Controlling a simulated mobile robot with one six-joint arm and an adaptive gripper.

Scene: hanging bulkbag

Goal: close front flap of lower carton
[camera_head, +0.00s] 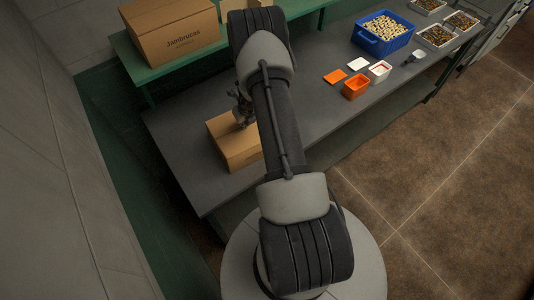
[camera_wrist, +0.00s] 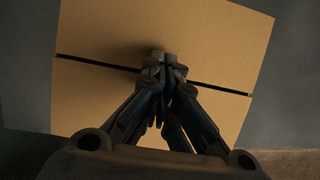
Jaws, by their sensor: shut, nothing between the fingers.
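The lower carton (camera_head: 237,154) is a small brown box on the grey table, partly hidden behind my arm in the head view. In the wrist view its top (camera_wrist: 190,28) shows two flap panels lying almost level, with a narrow dark gap between them. My gripper (camera_wrist: 163,60) is shut and empty, with its fingertips over the middle of that gap. They seem to touch or nearly touch the carton top; I cannot tell which. In the head view my gripper (camera_head: 242,118) is at the carton's upper edge, mostly hidden by the arm.
A larger carton (camera_head: 172,32) marked Jambrucas stands on a green shelf (camera_head: 160,66) behind. On the grey table (camera_head: 190,185), to the right, are orange and white small boxes (camera_head: 356,87), a blue crate (camera_head: 383,36) and trays of parts (camera_head: 437,37).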

